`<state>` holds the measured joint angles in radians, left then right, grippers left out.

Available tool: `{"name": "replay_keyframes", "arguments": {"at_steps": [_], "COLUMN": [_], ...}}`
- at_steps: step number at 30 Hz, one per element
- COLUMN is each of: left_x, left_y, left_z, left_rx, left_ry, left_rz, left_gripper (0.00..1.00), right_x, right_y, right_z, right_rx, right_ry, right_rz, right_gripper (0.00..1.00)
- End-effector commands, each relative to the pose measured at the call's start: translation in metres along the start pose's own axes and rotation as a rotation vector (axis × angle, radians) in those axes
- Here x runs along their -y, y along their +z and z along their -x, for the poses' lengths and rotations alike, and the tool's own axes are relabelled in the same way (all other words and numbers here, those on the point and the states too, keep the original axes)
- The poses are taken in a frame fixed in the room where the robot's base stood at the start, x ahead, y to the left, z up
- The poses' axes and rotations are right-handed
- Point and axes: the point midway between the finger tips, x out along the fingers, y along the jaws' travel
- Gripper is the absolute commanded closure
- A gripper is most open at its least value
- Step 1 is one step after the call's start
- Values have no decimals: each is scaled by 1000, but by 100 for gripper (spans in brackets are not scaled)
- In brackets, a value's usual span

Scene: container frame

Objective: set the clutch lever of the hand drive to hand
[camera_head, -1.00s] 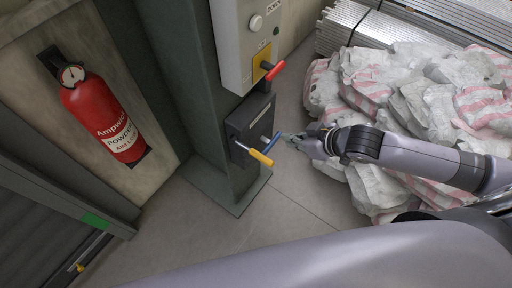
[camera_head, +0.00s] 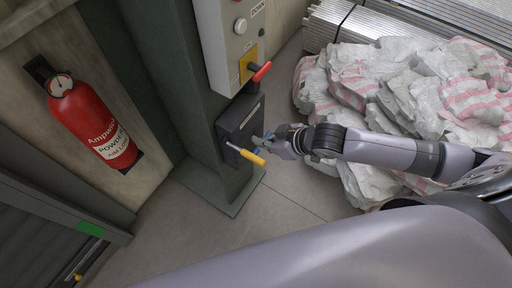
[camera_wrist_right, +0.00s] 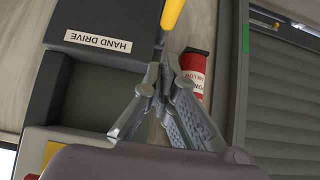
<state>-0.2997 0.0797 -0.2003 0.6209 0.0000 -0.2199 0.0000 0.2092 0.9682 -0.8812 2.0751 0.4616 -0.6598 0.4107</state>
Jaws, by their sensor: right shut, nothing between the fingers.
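The hand drive is a dark box (camera_head: 232,128) low on the green post. A lever with a yellow handle (camera_head: 253,158) sticks out of its lower part. In the right wrist view the box (camera_wrist_right: 88,18) carries the label HAND DRIVE, and the yellow handle (camera_wrist_right: 172,13) is just beyond the tips of my right gripper (camera_wrist_right: 164,64). The fingers are shut with nothing between them. My left gripper is out of view.
A grey control box (camera_head: 222,45) with a red-handled lever (camera_head: 261,72) is just above the hand drive. A fire extinguisher (camera_head: 92,122) hangs at the left. White sacks (camera_head: 385,85) lie behind my right arm. The floor (camera_head: 270,210) below is clear.

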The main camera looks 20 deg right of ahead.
Motion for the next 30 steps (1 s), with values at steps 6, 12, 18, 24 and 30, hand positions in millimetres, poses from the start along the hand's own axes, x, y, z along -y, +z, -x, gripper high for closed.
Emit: {"name": "replay_keyframes", "arguments": {"at_steps": [6, 12, 18, 24, 30], "left_x": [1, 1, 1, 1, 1], "left_y": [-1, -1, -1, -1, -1], "left_z": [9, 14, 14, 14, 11], "left_rx": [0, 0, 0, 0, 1], "left_ry": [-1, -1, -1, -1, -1], "left_rz": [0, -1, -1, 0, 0], "left_gripper": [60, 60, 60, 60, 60], "right_x": [0, 0, 0, 0, 0], "right_y": [1, 22, 28, 29, 31], "right_z": [-44, -61, -68, -68, -69], "right_rx": [2, 2, 0, 0, -6], "right_ry": [1, 1, 0, 0, 0], "right_rz": [1, 2, 2, 2, 1], "right_gripper": [100, 100, 100, 100, 100]}}
